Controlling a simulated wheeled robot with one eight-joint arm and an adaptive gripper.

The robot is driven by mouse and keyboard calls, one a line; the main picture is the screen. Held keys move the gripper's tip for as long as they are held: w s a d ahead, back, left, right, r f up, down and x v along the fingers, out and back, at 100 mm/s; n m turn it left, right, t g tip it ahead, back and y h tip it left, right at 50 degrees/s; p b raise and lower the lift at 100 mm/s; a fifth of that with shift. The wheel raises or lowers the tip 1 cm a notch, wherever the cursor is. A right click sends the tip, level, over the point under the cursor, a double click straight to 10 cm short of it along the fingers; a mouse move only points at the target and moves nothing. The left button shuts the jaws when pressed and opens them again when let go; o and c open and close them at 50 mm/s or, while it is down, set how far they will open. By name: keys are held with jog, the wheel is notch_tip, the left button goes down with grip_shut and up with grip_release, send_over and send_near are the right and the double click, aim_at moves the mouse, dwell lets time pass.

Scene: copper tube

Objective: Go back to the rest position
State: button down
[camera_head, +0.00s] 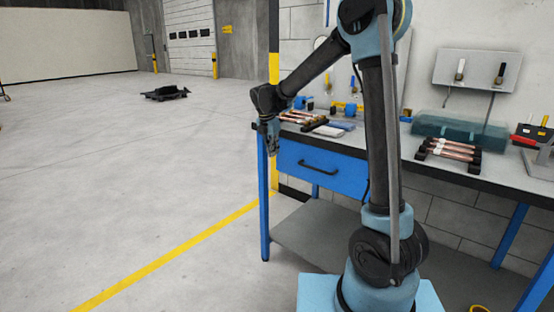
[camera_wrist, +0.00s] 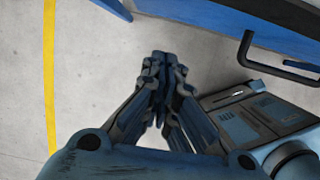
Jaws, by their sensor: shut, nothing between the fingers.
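My gripper (camera_head: 273,145) hangs pointing down in the head view, just off the left front corner of the workbench. In the wrist view its fingertips (camera_wrist: 158,60) meet in the middle of the picture; it is shut and empty, with only the floor behind it. Copper tubes (camera_head: 300,117) lie on a dark holder at the left end of the bench top. More copper tubes (camera_head: 450,148) rest on a second holder further right on the bench. My gripper is apart from both sets.
The blue workbench (camera_head: 322,170) has a drawer with a dark handle (camera_wrist: 275,62). A teal case (camera_head: 460,130) lies on top towards the back. A yellow floor line (camera_head: 170,255) runs left of the bench. The floor to the left is open, with a dark pallet-like object (camera_head: 166,93) far off.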

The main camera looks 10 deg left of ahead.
jog(key=d+v, duration=0.1)
jog(key=v, duration=0.4)
jog(key=s+d+r+m, duration=0.1)
jog(key=s+d+m, duration=0.65)
jog(key=d, duration=0.45)
jog(key=s+d+m, duration=0.7)
jog(key=s+d, duration=0.2)
jog(key=d, duration=0.2)
jog(key=s+d+f+m, duration=0.5)
jog(key=s+f+m, duration=0.1)
jog(key=s, duration=0.3)
jog(key=s+d+f+m+y, duration=0.1)
jog(key=s+d+f+m, duration=0.4)
jog(key=s+m, duration=0.3)
jog(key=shift+s+f+m+y, duration=0.3)
jog(key=shift+s+f+m, duration=0.05)
jog(key=shift+s+f, duration=0.4)
jog(key=shift+a, duration=0.15)
